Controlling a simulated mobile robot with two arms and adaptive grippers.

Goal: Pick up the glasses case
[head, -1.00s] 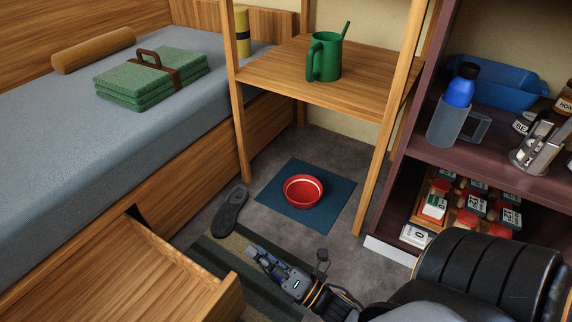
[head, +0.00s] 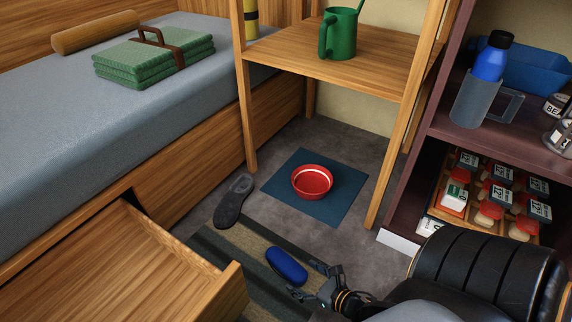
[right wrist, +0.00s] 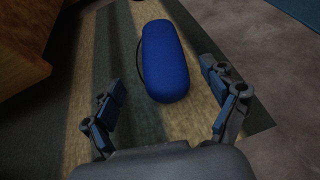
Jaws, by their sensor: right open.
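The glasses case is a blue, rounded, elongated case (head: 286,266) lying on the striped rug in the head view. It also shows in the right wrist view (right wrist: 164,60), where a thin dark cord or shadow runs along its left side. My right gripper (head: 308,279) is just to the right of the case in the head view. In the right wrist view my right gripper (right wrist: 164,100) is open and empty, its two fingers apart, with the near end of the case between and beyond the fingertips. My left gripper is not in view.
An open wooden drawer (head: 150,270) juts out at the left of the rug (head: 243,252). A dark slipper (head: 234,201) lies at the rug's far edge. A red bowl (head: 312,182) stands on a blue mat (head: 341,205). A dark shelf (head: 420,150) stands at the right.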

